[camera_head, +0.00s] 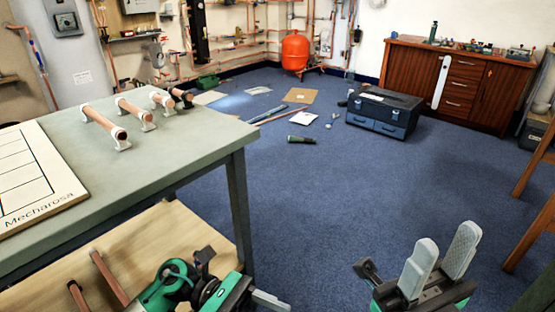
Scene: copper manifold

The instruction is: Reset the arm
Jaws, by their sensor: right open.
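My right gripper (446,244) is at the lower right, its two pale grey fingers pointing up with a gap between them. It is open and empty, above the blue floor and clear of the workbench. My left gripper (268,300) is at the bottom edge, in front of the bench's lower shelf. Only a short light finger tip shows beside the green and black arm, and the rest is cut off, so I cannot tell its opening. Several copper pipes (104,123) rest in white holders on the grey-green workbench (190,150), at the left.
A white board (40,180) marked "Mecharosa" lies on the bench's left side. Two copper pipes (110,278) lie on the wooden lower shelf (150,240). A dark toolbox (384,110) stands on the floor farther back. A wooden stool or frame (530,200) stands at right.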

